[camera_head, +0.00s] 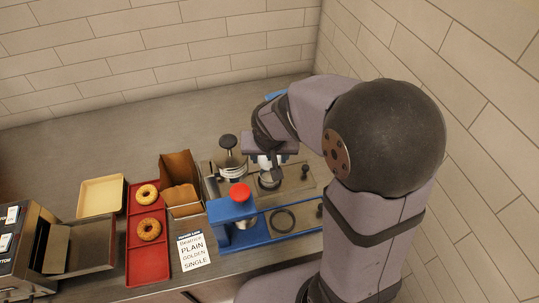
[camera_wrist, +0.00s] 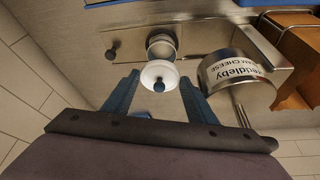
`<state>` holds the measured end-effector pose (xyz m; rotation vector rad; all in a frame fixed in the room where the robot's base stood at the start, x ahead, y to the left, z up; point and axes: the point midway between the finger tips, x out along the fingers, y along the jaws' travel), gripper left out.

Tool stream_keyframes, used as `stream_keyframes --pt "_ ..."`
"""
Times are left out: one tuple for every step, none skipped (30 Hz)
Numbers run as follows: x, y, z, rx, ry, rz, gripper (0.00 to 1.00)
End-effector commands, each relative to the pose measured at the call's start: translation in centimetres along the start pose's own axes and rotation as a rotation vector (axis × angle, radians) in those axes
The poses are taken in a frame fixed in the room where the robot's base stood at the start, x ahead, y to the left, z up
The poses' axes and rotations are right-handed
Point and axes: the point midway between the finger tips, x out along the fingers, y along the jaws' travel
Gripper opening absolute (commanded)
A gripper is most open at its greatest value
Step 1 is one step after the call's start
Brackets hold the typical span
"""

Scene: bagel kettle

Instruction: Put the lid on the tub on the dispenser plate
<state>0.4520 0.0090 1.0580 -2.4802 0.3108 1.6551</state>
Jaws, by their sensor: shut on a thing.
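The white lid (camera_wrist: 153,70) with its dark knob is between the blue fingers of my gripper (camera_wrist: 159,83) in the wrist view. My gripper is shut on the lid. The round metal tub (camera_wrist: 160,43) stands upright on the grey steel dispenser plate (camera_wrist: 205,38). The lid overlaps the tub's near edge in that view; I cannot tell whether they touch. In the head view my gripper (camera_head: 268,157) is above the dispenser plate (camera_head: 293,184), and my wrist hides much of the lid and tub.
A cream cheese container (camera_wrist: 232,72) stands close right of the lid in the wrist view. A blue stand with a red knob (camera_head: 240,193) is in front of the plate. A red tray (camera_head: 148,265) holds two bagels. A brown box (camera_head: 177,168) stands left.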

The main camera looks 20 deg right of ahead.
Motion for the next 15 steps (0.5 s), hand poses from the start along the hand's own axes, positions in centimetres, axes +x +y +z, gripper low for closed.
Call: stream_keyframes --pt "0.7 0.0 0.3 0.0 -0.001 0.0 0.31" --pt "0.9 0.0 0.4 -0.001 -0.001 0.0 0.31" --pt "1.2 0.0 0.5 -0.001 -0.001 0.0 0.31" --pt "1.4 0.0 0.6 -0.001 -0.001 0.0 0.31" --pt "1.6 0.0 0.7 -0.001 -0.001 0.001 0.31" --pt "2.0 0.0 0.8 0.0 -0.001 0.001 0.31" --pt "2.2 0.0 0.9 0.0 -0.001 0.001 0.31" --pt "2.5 0.0 1.1 0.0 -0.002 0.001 0.31" --pt "2.8 0.0 1.2 0.0 -0.002 0.001 0.31" --pt "3.0 0.0 1.3 0.0 -0.002 0.001 0.31" --pt "3.3 0.0 1.4 0.001 -0.002 0.001 0.31" --pt "3.6 0.0 1.5 0.001 -0.001 0.001 0.31" --pt "3.7 0.0 1.6 0.001 -0.001 0.001 0.31" --pt "3.9 0.0 1.6 0.001 -0.001 0.001 0.31" --pt "4.1 0.0 1.7 0.001 -0.001 0.001 0.31"
